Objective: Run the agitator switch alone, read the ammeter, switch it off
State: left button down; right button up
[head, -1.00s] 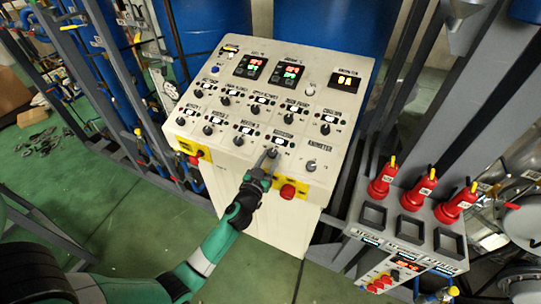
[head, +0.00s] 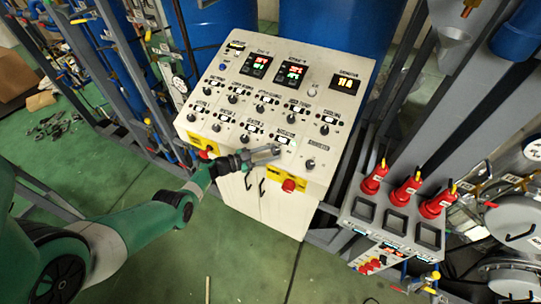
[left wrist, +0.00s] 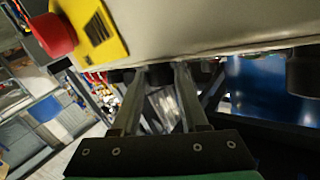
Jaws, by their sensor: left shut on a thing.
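The control panel (head: 225,105) has rows of black knobs, labels and small displays. My left gripper (head: 277,150) reaches in from the left, low on the panel. It is shut on the agitator switch knob, the fourth in the bottom row, mostly hidden by the fingers. In the left wrist view the fingertips (left wrist: 158,78) close around a dark knob (left wrist: 158,72) under the panel face. The ammeter display (head: 345,83), at the panel's upper right, shows lit yellow digits too small to read surely. My right gripper is not in view.
A red button (head: 289,186) on a yellow plate sits below the gripper; another red button (left wrist: 52,34) shows in the left wrist view. A black knob (head: 310,163) is just right of the gripper. Red-capped fittings (head: 406,190) stand on a frame at right.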

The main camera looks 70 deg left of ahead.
pick_arm(q)
jog(key=shift+a+m+h+b, duration=0.15)
jog(key=shift+m+h+b, duration=0.2)
jog(key=shift+m+h, duration=0.25)
jog(key=shift+r, duration=0.1)
jog(key=shift+c, duration=2.2)
grip_release()
